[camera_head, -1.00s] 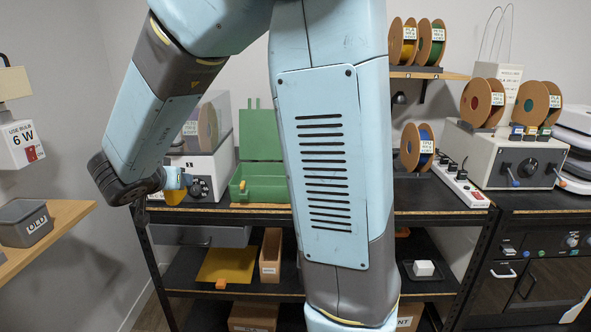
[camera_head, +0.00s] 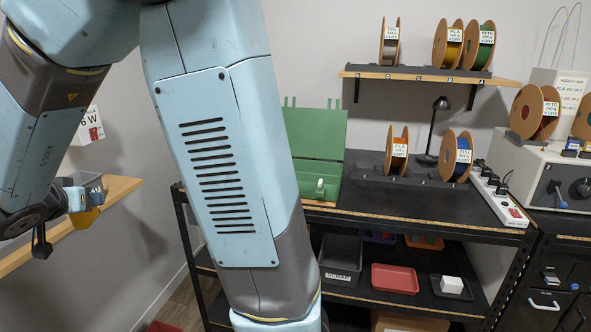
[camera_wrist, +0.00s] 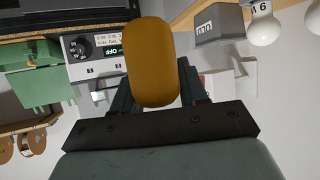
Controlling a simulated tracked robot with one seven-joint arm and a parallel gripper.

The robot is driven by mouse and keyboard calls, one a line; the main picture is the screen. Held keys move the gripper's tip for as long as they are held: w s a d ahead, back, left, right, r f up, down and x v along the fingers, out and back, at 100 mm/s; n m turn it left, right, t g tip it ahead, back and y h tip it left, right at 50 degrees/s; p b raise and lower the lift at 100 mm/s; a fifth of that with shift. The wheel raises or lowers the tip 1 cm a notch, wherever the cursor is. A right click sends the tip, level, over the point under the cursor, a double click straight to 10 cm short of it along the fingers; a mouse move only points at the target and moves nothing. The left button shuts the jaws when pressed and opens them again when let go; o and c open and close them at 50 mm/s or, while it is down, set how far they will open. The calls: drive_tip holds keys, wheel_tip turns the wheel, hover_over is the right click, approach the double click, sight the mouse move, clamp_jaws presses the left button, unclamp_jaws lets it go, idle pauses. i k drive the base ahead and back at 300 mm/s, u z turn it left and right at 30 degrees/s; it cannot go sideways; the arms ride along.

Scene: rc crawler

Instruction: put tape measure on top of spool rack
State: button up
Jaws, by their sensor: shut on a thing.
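In the wrist view my gripper (camera_wrist: 157,98) is shut on the tape measure (camera_wrist: 150,55), a rounded orange-brown body whose lower end is between the fingers. Two spool holders show, both far right of my gripper: a dark rack (camera_head: 424,181) on the bench with two spools, and a dark rack (camera_head: 424,73) on the wall shelf with several spools. I cannot tell which is meant.
An open green case (camera_head: 318,185) stands on the bench (camera_head: 400,217), partly behind my arm. A lamp (camera_head: 433,130), a power strip (camera_head: 500,195) and a white machine (camera_head: 545,165) stand around the bench rack. Trays lie on the lower shelf.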

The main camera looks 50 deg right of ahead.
sight(376, 201)
drive_tip(key=z, duration=0.85)
drive_tip(key=i, duration=0.1)
drive_tip(key=u, duration=1.15)
drive_tip(key=k, duration=2.25)
drive_tip(key=u, duration=1.35)
drive_tip(key=i, duration=0.1)
drive_tip(key=z, duration=2.65)
drive_tip(key=i, duration=1)
drive_tip(key=u, duration=0.15)
